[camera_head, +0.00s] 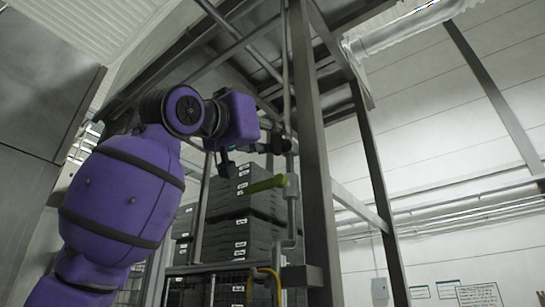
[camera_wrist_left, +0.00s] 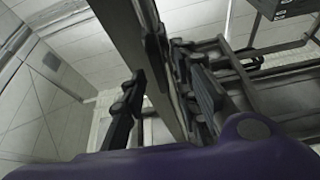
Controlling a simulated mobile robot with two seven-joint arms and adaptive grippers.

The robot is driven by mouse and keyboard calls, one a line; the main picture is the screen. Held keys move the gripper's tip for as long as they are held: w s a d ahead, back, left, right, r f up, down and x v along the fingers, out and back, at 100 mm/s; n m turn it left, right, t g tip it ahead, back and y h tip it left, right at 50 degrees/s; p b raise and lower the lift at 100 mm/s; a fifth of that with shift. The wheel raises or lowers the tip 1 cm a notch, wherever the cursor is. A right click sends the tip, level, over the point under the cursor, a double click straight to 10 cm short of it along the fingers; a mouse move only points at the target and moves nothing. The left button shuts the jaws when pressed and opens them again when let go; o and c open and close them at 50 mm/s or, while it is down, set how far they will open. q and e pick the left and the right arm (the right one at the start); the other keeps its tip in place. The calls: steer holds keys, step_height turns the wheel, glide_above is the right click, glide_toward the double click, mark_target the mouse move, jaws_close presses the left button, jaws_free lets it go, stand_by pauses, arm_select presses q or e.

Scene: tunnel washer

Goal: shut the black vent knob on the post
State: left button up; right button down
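My left gripper (camera_head: 250,155) reaches from the purple wrist to the pipe beside the grey post (camera_head: 316,150) in the head view. A dark shape on that pipe, seemingly the black vent knob (camera_head: 279,143), is close to the gripper's far side. It blends with the dark fingers, so contact is unclear. In the left wrist view the left gripper's two fingers (camera_wrist_left: 165,100) are spread apart, with the metal post (camera_wrist_left: 148,65) showing between them. A dark part by the right finger may be the knob; I cannot tell it from the finger. My right gripper is out of view.
Stacked dark crates (camera_head: 240,203) stand behind on a rack. A yellow hose (camera_head: 268,272) hangs lower down. Steel beams crowd overhead; a white wall (camera_head: 460,150) is at right.

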arm_select(q)
steer(key=shift+w+d, duration=0.15)
steer(key=shift+w, duration=0.15)
steer(key=shift+r, duration=0.1)
steer(key=shift+s, duration=0.1)
jaws_close()
